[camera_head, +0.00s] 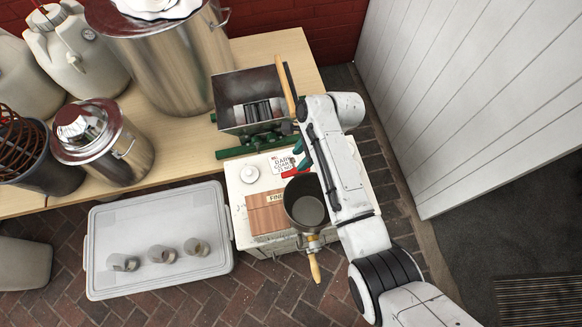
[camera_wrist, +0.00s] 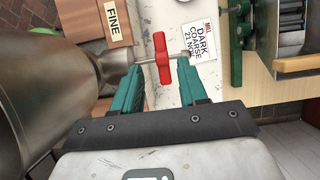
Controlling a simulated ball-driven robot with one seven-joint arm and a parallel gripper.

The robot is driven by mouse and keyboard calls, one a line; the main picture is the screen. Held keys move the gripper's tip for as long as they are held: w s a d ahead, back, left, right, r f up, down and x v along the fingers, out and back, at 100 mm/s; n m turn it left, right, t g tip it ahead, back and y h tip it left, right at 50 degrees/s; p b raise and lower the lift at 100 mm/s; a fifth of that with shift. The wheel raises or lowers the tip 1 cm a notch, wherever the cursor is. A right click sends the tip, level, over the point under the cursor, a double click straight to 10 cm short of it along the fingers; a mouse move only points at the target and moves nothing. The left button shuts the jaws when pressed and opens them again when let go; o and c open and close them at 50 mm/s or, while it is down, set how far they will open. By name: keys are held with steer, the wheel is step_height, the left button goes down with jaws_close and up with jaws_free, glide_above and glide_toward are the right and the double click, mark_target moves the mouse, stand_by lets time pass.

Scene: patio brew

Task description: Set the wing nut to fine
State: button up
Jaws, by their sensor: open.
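The red wing nut (camera_wrist: 162,58) sits on a thin metal rod in the wrist view, its wings running up and down the picture. It also shows in the head view (camera_head: 291,173), small and partly covered by my gripper. My gripper (camera_wrist: 160,70) has teal fingers spread apart, one on each side of the nut's lower end, with visible gaps. A label reading FINE (camera_wrist: 113,22) lies up and left of the nut. A card reading DARK COARSE 21 NOV (camera_wrist: 199,40) lies to its right. The nut's lower rear side is hidden.
The mill's hopper (camera_head: 228,88) and a wooden handle (camera_head: 285,88) are behind on the wooden table (camera_head: 285,47). Brick floor is open in front.

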mark_target(287, 174)
steer(key=b+x, duration=0.1)
steer(key=x, duration=0.7)
steer(key=shift+f, duration=0.15)
steer(key=shift+c, duration=0.2)
jaws_close()
